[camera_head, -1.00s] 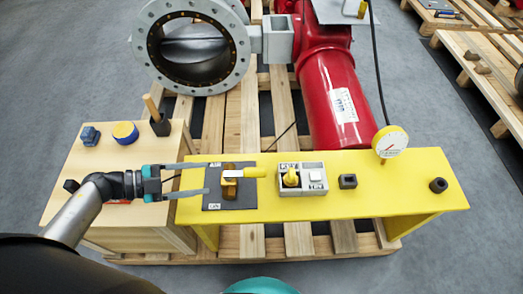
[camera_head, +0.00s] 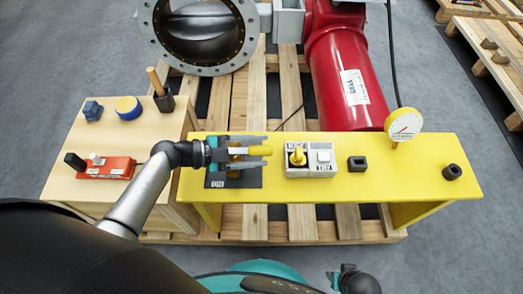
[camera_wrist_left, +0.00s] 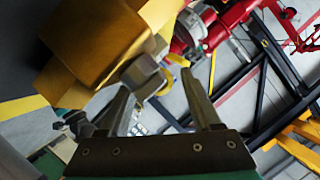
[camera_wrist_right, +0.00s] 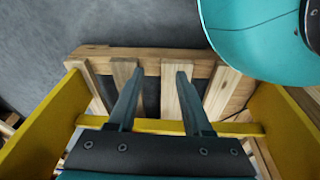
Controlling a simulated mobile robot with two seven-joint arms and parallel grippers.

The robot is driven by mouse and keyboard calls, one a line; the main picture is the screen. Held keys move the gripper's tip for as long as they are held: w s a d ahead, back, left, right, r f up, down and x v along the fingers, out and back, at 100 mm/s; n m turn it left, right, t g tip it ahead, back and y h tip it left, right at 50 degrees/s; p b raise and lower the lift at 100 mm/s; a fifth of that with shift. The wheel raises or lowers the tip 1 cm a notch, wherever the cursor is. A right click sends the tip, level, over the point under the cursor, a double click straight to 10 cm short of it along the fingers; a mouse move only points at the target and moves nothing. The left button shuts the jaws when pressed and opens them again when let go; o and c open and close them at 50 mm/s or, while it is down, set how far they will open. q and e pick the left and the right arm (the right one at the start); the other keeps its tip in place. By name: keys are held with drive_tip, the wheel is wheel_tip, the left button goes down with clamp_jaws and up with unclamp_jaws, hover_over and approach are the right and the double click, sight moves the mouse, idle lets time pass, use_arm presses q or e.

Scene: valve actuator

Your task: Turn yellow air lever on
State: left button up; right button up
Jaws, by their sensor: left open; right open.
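The yellow air lever (camera_head: 260,150) sits on a dark plate (camera_head: 245,183) at the left part of the yellow bench, its handle pointing right. The plate has an "ON" label at its front left corner. My left gripper (camera_head: 268,152) is open, with one finger behind and one in front of the lever; I cannot tell whether they touch it. In the left wrist view, a large brass block and grey bolt show beside the open fingers (camera_wrist_left: 155,82).
The yellow bench (camera_head: 410,160) also carries a switch box (camera_head: 311,173) with a yellow knob, a black square socket (camera_head: 357,164) and a gauge (camera_head: 404,123). A wooden table (camera_head: 85,210) with a red tool (camera_head: 105,168) stands left. A red cylinder (camera_head: 345,85) lies behind.

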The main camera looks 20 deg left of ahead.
use_arm(q)
drive_tip(key=shift+w+d+f, duration=0.2)
drive_tip(key=shift+w+d, duration=0.15)
drive_tip(key=shift+d, duration=0.25)
clamp_jaws()
idle(1.2)
